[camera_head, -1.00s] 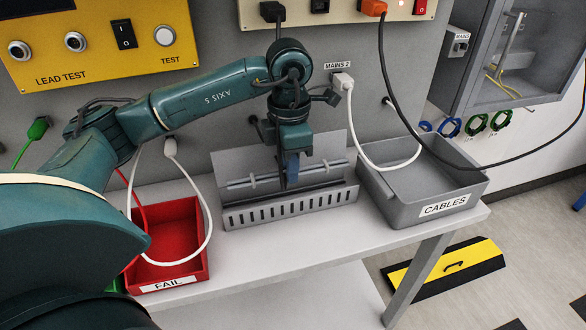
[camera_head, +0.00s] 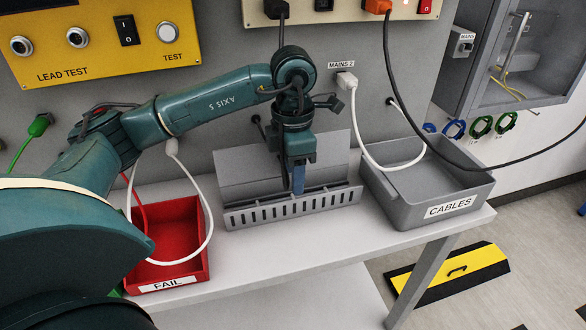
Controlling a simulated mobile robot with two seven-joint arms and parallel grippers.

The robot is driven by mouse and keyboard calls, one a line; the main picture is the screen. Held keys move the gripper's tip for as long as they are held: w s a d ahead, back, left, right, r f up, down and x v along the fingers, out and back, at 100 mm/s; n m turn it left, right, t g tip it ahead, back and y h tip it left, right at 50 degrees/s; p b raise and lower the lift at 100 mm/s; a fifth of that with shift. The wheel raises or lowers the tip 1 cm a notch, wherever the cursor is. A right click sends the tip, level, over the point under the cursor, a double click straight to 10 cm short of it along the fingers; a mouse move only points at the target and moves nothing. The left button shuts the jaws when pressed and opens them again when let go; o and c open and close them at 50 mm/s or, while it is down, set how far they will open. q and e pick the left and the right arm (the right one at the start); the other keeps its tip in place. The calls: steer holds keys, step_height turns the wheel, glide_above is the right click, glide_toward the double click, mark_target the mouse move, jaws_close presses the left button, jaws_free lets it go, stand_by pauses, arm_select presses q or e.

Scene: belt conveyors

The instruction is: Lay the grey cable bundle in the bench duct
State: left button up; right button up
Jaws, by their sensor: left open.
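The bench duct (camera_head: 292,209) is a grey slotted channel on the white bench, in the middle of the head view. The grey cable bundle (camera_head: 326,190) shows as a thin grey length low along the duct's top opening, roughly in line with it. Most of it is hidden by the slotted front wall and my fingers. My left gripper (camera_head: 298,182) points down at the middle of the duct, open, its fingertips at the level of the bundle. The gap between the fingers is hard to see from here. My right gripper is out of view.
A grey plate (camera_head: 240,170) stands behind the duct. A red FAIL tray (camera_head: 172,276) is to the left and a grey CABLES tray (camera_head: 440,209) to the right. White cables loop over both trays. The bench front is clear.

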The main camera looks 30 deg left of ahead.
mark_target(293, 197)
arm_select(q)
step_height(293, 197, up, 13)
steer(key=p, duration=0.1)
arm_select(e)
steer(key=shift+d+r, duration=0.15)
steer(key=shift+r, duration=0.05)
arm_select(q)
steer(key=shift+r, duration=0.1)
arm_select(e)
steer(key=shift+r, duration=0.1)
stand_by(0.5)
